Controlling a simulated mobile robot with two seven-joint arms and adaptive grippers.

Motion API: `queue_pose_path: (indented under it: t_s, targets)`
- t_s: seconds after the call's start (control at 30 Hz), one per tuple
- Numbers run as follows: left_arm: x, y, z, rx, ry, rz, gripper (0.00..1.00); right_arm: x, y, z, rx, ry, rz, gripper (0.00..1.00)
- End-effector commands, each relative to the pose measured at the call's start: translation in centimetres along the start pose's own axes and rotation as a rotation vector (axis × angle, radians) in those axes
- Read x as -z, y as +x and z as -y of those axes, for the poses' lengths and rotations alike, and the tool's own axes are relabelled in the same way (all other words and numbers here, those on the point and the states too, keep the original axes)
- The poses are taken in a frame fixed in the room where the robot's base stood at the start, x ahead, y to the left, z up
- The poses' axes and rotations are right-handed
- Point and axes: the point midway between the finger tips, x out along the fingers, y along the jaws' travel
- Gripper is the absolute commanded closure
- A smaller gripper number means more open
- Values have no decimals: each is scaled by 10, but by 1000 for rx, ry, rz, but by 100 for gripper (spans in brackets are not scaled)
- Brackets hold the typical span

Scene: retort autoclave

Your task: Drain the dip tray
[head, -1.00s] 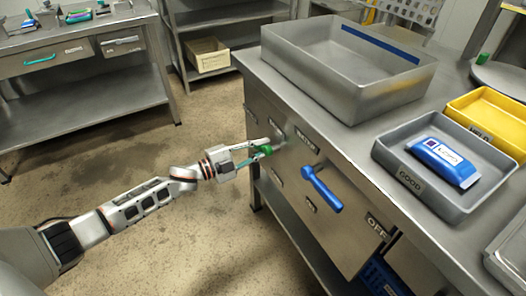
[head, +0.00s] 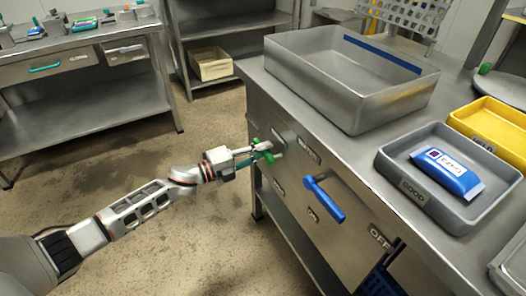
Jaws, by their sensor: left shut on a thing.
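The dip tray looks to be the large, deep steel tray (head: 350,105) on the counter, with a blue stripe inside its far wall. Its visible floor looks bare. My left gripper (head: 268,152) is at the counter's front panel, below the tray's near left corner. It is shut on a green handle (head: 267,157), which its fingers partly hide. A blue lever handle (head: 325,198) sits to the right on the same panel, apart from the gripper, slanting down to the right. My right gripper is not in view.
A grey tray (head: 413,192) marked GOOD holds a blue-and-white packet (head: 447,174). A yellow tray (head: 492,125) stands behind it. A steel bench (head: 90,65) stands at left, with open floor between.

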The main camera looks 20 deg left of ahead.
Motion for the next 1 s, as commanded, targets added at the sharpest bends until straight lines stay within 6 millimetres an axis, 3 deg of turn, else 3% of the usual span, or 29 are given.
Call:
queue_pose_path:
  t_s: [0.3,0.33,0.4,0.77,1.0]
  targets:
    - [0,0,0,-2,9,1,100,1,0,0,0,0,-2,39]
    - [0,0,0,-2,9,1,82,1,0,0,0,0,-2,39]
    - [0,0,0,-2,8,1,67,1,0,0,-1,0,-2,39]
    - [0,-2,0,-1,5,1,67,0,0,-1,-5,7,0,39]
    - [0,-32,-2,-4,4,1,67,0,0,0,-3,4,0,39]
